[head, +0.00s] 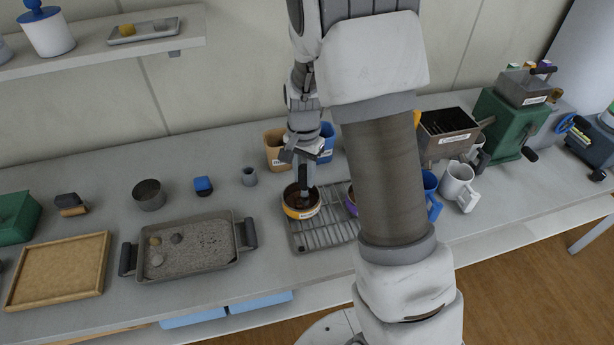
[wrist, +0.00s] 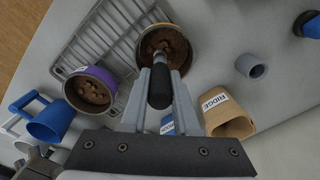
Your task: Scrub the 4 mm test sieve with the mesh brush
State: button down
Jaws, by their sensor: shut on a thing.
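My gripper (head: 304,162) is shut on the black handle of the mesh brush (head: 303,180), which points down. The handle also shows between the fingers in the wrist view (wrist: 160,88). The brush's lower end is over or inside a round sieve with a yellow band (head: 302,213), which holds brown clods and stands on a wire rack. This sieve also shows in the wrist view (wrist: 142,48). A purple-banded sieve (wrist: 68,82) with brown clods stands beside it, mostly hidden by my arm in the head view. I cannot read which is 4 mm, nor tell whether the bristles touch mesh.
The wire rack (head: 313,243) lies under the sieves. A tan RIDGE cup (wrist: 232,120) and a blue cup (head: 327,143) stand behind. Blue and white mugs (head: 458,183) stand right. A tray of soil (head: 205,262) lies left. A small grey cup (head: 249,177) stands nearby.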

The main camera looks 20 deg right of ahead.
jog(key=shift+w+a, duration=0.25)
jog(key=shift+w, duration=0.25)
jog(key=shift+w+a, duration=0.2)
jog(key=shift+w, duration=0.25)
jog(key=shift+s+a, duration=0.2)
jog(key=shift+a, duration=0.35)
jog(key=shift+s+d, duration=0.35)
jog(key=shift+s, duration=0.4)
jog(key=shift+s+d, duration=0.35)
jog(key=shift+s, duration=0.4)
jog(key=shift+s+d+f+b, duration=0.1)
jog(key=shift+s+d+b, duration=0.2)
jog(key=shift+s, duration=0.5)
jog(key=shift+s+d+f+b, duration=0.1)
jog(key=shift+s+d, duration=0.25)
jog(key=shift+s, duration=0.45)
